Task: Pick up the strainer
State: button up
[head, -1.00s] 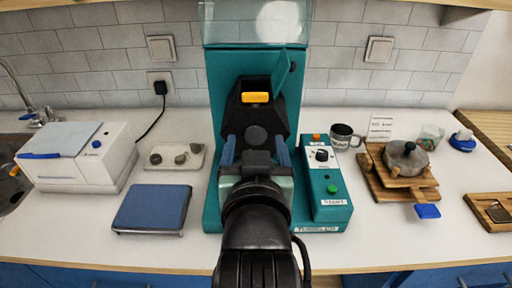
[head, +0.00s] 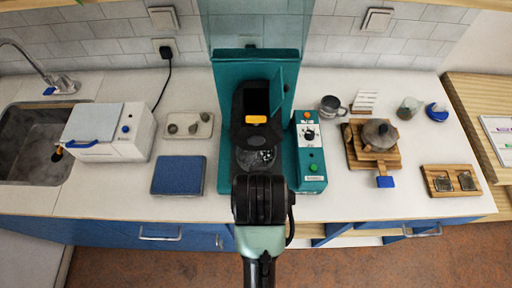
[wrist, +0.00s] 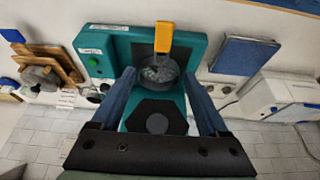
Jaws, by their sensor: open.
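The strainer seems to be the round grey metal piece (head: 380,133) with a dark middle and a blue-tipped front end, resting on wooden boards at the right; its mesh is too small to make out. There my wrist hides the fingers.
The teal machine (head: 226,110) has a yellow grip (head: 256,120) and a round speckled vessel (head: 255,157) near my gripper. A control box (head: 311,160), a metal mug (head: 331,107) and a wooden tray (head: 453,181) stand rightward. A blue pad (head: 178,175) lies left.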

jog(key=x, duration=0.6)
jog(key=shift+f, duration=0.45)
jog(key=shift+a+p+x, duration=0.15)
jog(key=shift+p+x, duration=0.3)
jog(key=shift+x, duration=1.05)
jog(key=shift+a+p+x, duration=0.1)
jog(key=shift+p+x, duration=0.35)
jog(key=shift+x, duration=1.05)
grip_shut()
jog(key=shift+r, duration=0.1)
